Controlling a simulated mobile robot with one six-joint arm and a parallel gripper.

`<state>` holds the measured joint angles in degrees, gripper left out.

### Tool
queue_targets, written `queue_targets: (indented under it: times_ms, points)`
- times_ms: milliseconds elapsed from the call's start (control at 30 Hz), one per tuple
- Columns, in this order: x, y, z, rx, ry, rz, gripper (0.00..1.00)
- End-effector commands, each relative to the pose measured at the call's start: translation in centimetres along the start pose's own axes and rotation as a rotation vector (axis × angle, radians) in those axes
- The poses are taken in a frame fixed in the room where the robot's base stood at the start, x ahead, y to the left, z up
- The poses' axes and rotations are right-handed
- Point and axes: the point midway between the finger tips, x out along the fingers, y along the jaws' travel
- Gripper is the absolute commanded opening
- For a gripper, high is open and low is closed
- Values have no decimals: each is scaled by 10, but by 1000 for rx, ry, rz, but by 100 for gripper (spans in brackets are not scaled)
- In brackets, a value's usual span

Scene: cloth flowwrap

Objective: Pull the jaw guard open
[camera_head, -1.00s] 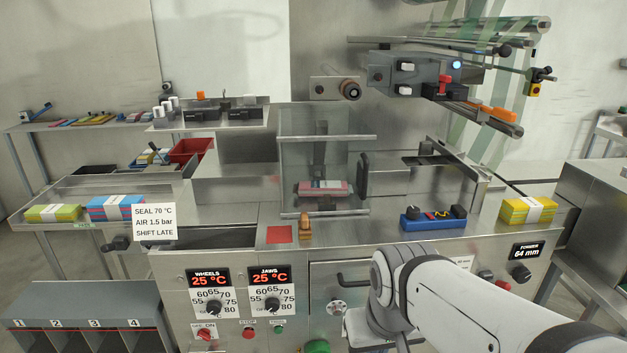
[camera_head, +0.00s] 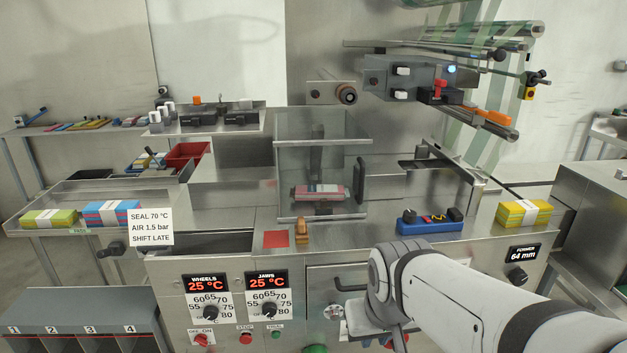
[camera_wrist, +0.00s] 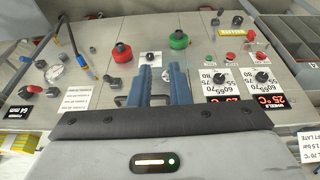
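The jaw guard (camera_head: 292,163) is a clear panelled box in the middle of the machine in the head view. Its upright black handle (camera_head: 360,180) is on its right side. A pink and grey wrapped pack (camera_head: 319,192) shows through the guard. My gripper (camera_wrist: 158,70) shows two blue fingers with a gap between them in the wrist view, with nothing held. It points at the machine's front control panel, below and apart from the guard. In the head view my arm hides most of the gripper. The guard does not show in the wrist view.
A black bar handle (camera_head: 350,283) is on the front panel. A red knob (camera_wrist: 121,53) and a green knob (camera_wrist: 178,40) stick out near my fingers. A blue tray (camera_head: 430,224) and a wooden-handled tool (camera_head: 302,231) sit on the deck before the guard.

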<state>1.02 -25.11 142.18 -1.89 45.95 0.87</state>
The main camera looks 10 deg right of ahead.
Motion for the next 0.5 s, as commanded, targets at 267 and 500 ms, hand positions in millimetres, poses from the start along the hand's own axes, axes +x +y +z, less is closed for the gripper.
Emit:
queue_targets:
  times_ms: [267,500]
  points:
    - [14,49,-147,32,394,95,33]
    - [18,80,-262,-2,769,74,33]
